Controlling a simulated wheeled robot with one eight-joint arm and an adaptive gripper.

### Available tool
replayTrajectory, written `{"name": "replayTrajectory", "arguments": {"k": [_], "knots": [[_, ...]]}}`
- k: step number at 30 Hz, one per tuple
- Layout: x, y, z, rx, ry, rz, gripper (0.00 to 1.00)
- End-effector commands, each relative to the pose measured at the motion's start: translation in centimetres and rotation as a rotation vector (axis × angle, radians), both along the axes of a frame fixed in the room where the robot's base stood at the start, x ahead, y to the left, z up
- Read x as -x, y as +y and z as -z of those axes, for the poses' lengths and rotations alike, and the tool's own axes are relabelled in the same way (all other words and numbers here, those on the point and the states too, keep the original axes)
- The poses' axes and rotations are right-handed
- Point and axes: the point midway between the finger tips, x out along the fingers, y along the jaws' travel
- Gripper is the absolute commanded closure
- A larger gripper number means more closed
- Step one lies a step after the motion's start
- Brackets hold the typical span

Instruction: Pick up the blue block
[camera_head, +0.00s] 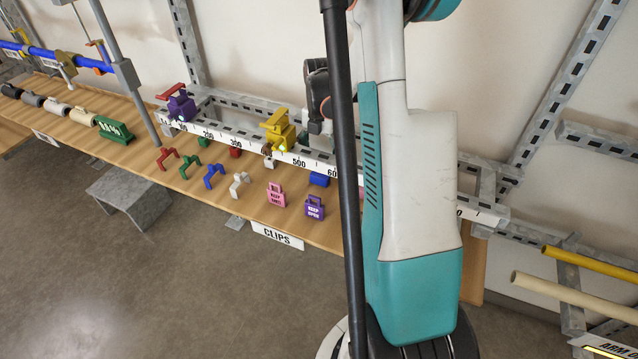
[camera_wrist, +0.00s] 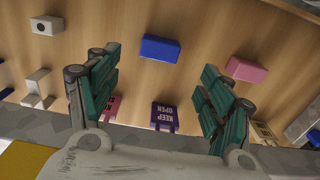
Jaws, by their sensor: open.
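The blue block (camera_head: 319,179) lies on the wooden shelf below the numbered rail, close to the left of my arm in the head view. In the wrist view the blue block (camera_wrist: 160,48) lies flat on the wood, between and slightly beyond the fingertips in the picture. My gripper (camera_wrist: 154,64) is open and empty, its green fingers spread to either side of the block's line. It appears above the wood and not touching the block. In the head view my arm hides much of that area.
A purple KEEP OPEN tag (camera_head: 314,207) and a pink tag (camera_head: 276,195) lie near the block. A pink block (camera_wrist: 246,69) lies to its right in the wrist view. White (camera_head: 240,184) and blue (camera_head: 213,176) clips lie farther left. The numbered rail (camera_head: 300,160) runs above the shelf.

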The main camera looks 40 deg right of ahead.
Motion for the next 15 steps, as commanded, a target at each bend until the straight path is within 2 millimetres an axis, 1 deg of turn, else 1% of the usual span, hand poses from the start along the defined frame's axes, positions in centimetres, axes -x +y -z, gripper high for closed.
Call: {"name": "replayTrajectory", "arguments": {"k": [1,3,6,11,15], "knots": [[0.0,0.0,1.2,0.0,0.0,0.0,0.27],[0.0,0.0,2.1,0.0,0.0,0.0,0.27],[0.0,0.0,2.9,0.0,0.0,0.0,0.27],[0.0,0.0,3.5,0.0,0.0,0.0,0.27],[0.0,0.0,4.8,0.0,0.0,0.0,0.27]]}}
